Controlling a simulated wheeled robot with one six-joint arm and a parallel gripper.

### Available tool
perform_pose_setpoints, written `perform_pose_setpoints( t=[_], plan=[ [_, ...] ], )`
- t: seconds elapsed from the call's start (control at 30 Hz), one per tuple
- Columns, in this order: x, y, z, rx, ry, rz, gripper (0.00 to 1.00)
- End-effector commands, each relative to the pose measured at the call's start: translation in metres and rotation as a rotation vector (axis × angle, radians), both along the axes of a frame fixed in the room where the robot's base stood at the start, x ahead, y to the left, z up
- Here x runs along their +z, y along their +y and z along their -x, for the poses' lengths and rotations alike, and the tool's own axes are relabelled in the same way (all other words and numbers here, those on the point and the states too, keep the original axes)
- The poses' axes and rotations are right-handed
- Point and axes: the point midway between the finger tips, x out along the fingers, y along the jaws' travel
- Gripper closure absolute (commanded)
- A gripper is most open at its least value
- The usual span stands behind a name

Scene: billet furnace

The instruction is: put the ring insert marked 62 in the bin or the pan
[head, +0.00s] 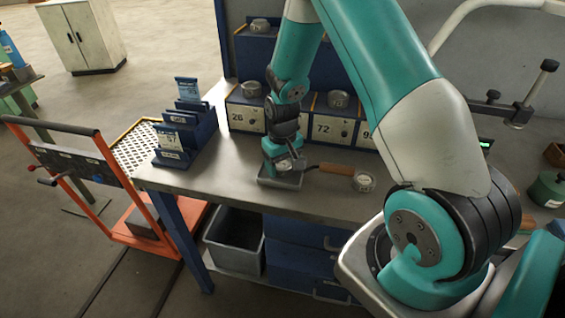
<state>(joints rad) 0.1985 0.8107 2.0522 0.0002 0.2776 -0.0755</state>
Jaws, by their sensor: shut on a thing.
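My gripper (283,163) points down over a small grey pan (293,183) on the workbench. It is shut on a small grey metal piece that looks like a ring insert. The fingers hide most of the piece, and no number on it can be read. The piece is over or inside the pan; I cannot tell whether it touches the bottom. A grey open bin (234,255) stands under the bench at the left and looks empty.
Boxes marked 26 (246,115) and 72 (333,128), with grey round pieces on top, stand behind my gripper. A brown-handled tool (335,169) and a round metal piece (363,182) lie to its right.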

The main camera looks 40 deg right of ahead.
Motion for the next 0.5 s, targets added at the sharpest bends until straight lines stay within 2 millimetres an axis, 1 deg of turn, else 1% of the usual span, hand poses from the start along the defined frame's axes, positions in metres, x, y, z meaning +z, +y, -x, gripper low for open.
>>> perform_pose_setpoints(
  t=[0.17, 0.3, 0.33, 0.37, 0.4, 0.43, 0.5],
  plan=[
    [0.0009, -0.0001, -0.0006, 0.0, -0.002, 0.0, 0.8],
    [-0.0034, -0.0001, -0.0005, 0.0, -0.001, 0.0, 0.8],
    [-0.0027, 0.0001, -0.0001, 0.0, 0.0, 0.0, 0.28],
    [-0.0025, 0.0001, -0.0001, 0.0, 0.0, 0.0, 0.21],
    [-0.0025, 0.0001, 0.0, 0.0, 0.0, 0.0, 0.12],
    [-0.0025, 0.0001, 0.0, 0.0, 0.0, 0.0, 0.1],
    [-0.0024, 0.0001, 0.0, 0.0, 0.0, 0.0, 0.1]
  ],
)
